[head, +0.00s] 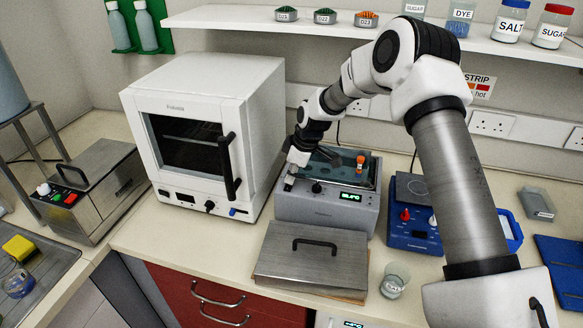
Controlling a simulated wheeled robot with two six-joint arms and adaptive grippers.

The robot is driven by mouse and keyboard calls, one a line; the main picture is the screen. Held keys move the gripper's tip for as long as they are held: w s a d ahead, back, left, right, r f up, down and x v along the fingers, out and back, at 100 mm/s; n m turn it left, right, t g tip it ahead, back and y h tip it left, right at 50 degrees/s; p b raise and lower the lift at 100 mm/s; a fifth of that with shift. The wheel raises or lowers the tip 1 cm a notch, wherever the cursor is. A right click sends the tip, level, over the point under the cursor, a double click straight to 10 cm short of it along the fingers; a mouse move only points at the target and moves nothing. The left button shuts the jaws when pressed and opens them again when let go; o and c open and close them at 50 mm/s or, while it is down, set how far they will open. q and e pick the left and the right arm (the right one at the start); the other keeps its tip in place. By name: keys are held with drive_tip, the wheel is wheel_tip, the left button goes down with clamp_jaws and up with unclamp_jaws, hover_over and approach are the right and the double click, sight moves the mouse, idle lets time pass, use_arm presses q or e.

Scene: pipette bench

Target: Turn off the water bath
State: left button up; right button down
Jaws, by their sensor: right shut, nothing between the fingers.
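The water bath (322,211) is a grey box in the middle of the bench, with its top open and water inside. Its front has a dark knob (316,188) and a lit green display (351,197), too small to read surely. An orange-capped tube (360,160) stands in the bath. My right arm reaches in from the right, over the bath. My right gripper (288,186) is shut and empty at the left end of the bath's front panel. My left gripper is out of view.
The bath's metal lid (285,262) lies in front of it. A white oven (260,105) stands close on the left, and a blue device (405,236) on the right. A glass beaker (394,282) stands near the front edge. A shelf (330,28) runs above.

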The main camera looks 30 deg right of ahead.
drive_tip(key=shift+w+f+b, duration=0.1)
drive_tip(key=shift+f+b, duration=0.25)
drive_tip(key=shift+b, duration=0.15)
drive_tip(key=shift+r, duration=0.1)
drive_tip(key=shift+s+a, duration=0.1)
drive_tip(key=shift+s, duration=0.1)
drive_tip(key=shift+s+a+p, duration=0.25)
drive_tip(key=shift+p, duration=0.05)
drive_tip(key=shift+s+a+r, duration=0.1)
drive_tip(key=shift+a, duration=0.15)
drive_tip(key=shift+r, duration=0.1)
